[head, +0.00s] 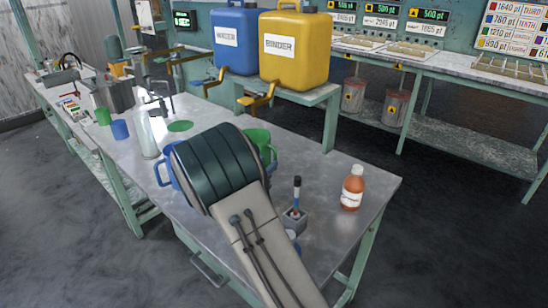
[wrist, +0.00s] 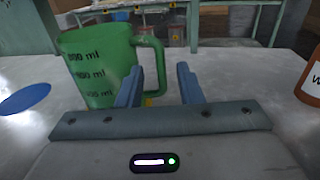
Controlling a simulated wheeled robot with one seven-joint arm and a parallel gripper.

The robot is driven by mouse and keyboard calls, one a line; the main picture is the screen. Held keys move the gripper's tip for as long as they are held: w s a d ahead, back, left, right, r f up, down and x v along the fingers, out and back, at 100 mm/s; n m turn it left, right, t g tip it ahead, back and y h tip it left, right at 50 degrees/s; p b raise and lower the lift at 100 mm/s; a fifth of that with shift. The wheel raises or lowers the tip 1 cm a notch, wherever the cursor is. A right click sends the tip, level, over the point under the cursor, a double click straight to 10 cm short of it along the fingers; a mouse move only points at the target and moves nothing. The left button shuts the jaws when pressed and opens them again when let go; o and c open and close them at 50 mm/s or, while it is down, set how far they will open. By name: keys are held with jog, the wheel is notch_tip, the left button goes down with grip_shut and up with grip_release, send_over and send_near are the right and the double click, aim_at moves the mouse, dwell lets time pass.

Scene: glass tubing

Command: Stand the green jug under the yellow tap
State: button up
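The green jug (wrist: 95,68) stands upright on the metal table in the wrist view, with volume marks on its side and its handle on the right. In the head view my arm hides most of the jug (head: 264,143). My gripper (wrist: 160,75) is open, its two blue fingers pointing at the handle. The handle's upright part appears in the gap between them; I cannot tell how deep it sits. The yellow tap (head: 259,98) sticks out below the yellow binder canister (head: 294,48), behind the jug.
A blue jug (head: 164,172) stands left of my arm. A green disc (head: 180,126) lies on the table (head: 335,235), and a blue disc (wrist: 25,99) shows in the wrist view. An orange bottle (head: 352,188) and a small stand (head: 295,215) are at right.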

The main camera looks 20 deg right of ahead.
jog(key=shift+v, duration=2.1)
